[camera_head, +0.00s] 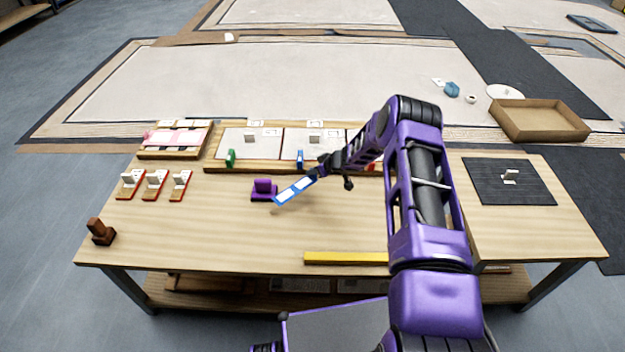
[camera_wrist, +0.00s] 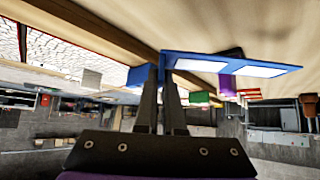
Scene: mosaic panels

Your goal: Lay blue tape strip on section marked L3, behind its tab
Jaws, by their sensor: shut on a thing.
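My gripper (camera_head: 318,175) is shut on one end of a blue tape strip (camera_head: 290,192) with white patches, held above the table and slanting down to the left. In the wrist view the strip (camera_wrist: 225,66) juts to the right from the fingertips (camera_wrist: 165,75). The panel (camera_head: 209,164) at the table's back has pale sections with a green tab (camera_head: 231,158), a blue tab (camera_head: 300,158) and a red tab (camera_head: 372,167) at the front. A blue block, apparently the blue tab, shows beside the fingers (camera_wrist: 139,76). My arm hides the panel's right part. Section labels are too small to read.
A purple block (camera_head: 264,190) stands close to the strip's free end. Small red-edged holders (camera_head: 155,185) and a brown stamp-like block (camera_head: 101,232) are at the left. A yellow bar (camera_head: 345,258) lies along the front. A dark mat (camera_head: 485,185) is at the right.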

